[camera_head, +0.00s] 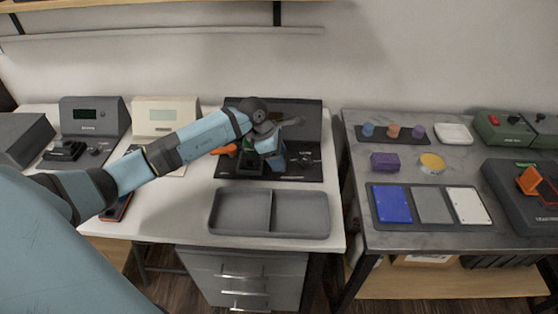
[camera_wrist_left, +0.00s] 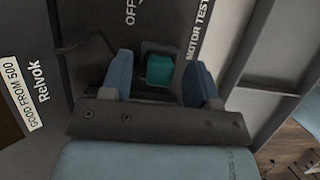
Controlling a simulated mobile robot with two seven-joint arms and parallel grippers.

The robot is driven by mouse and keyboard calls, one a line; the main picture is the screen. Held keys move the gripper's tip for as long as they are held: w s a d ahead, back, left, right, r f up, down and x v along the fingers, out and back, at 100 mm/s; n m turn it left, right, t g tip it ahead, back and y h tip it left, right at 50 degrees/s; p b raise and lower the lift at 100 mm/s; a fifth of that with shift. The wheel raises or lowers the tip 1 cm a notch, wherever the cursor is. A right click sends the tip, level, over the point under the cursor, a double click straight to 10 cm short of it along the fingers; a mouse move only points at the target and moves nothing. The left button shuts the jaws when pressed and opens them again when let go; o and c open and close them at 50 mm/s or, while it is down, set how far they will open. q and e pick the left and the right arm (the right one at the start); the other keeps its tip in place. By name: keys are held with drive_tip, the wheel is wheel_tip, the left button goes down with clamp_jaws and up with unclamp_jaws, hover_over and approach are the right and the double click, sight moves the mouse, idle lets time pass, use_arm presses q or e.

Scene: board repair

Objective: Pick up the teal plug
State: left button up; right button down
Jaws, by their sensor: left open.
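The teal plug (camera_wrist_left: 160,70) shows in the left wrist view as a small teal block set in a dark recess of the black test panel (camera_wrist_left: 215,25). My left gripper (camera_wrist_left: 159,78) is open, with one blue finger on each side of the plug and a visible gap to each. In the head view my left gripper (camera_head: 272,158) is low over the dark test station (camera_head: 300,118) on the white bench. There the arm and gripper largely cover the plug. My right gripper is in neither view.
A grey two-part tray (camera_head: 270,234) lies in front of the station and looks empty. An orange item (camera_head: 226,150) is beside the gripper. A cream device (camera_head: 165,115) stands to the left. A grey table (camera_head: 400,237) with coloured parts is to the right, past a gap.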

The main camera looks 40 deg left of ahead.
use_arm(q)
clamp_jaws()
wheel_tip(320, 180, up, 20)
drive_tip(key=p, duration=0.1)
idle(0.6)
